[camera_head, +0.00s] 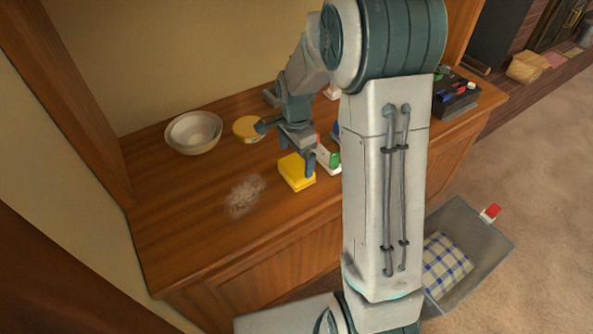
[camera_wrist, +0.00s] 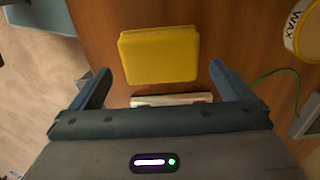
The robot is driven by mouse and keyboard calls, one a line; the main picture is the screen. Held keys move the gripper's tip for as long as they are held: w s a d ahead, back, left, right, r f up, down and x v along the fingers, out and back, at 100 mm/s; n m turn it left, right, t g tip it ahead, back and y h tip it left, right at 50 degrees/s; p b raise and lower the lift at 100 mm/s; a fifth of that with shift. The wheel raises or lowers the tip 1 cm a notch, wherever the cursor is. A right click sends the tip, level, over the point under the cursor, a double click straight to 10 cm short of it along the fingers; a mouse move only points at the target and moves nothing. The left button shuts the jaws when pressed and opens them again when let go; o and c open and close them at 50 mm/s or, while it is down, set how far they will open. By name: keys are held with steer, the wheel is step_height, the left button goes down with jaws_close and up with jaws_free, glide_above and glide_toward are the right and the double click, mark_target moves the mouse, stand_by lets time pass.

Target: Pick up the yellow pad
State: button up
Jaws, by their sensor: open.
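Nothing is between the fingers but a pale flat strip (camera_wrist: 172,99) lower down.
A round yellow wax tin (camera_head: 249,129) and stacked bowls (camera_head: 194,132) stand behind and left. A pale dusty patch (camera_head: 245,195) lies left of the pad. A green-and-white item (camera_head: 328,158) is close on its right. A grey bin (camera_head: 468,236) with a checked cloth stands on the floor.

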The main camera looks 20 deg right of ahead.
mark_target(296, 166)
step_height(296, 166, down, 5)
steer(key=shift+f, duration=0.15)
steer(key=c, duration=0.7)
steer(key=shift+c, duration=0.2)
steer(key=r, duration=0.4)
steer(key=shift+d+r, duration=0.2)
steer(key=shift+r, duration=0.15)
steer(key=s+d+r, duration=0.3)
steer(key=d+r, duration=0.3)
steer(key=d, duration=0.5)
steer(key=shift+s+r, duration=0.2)
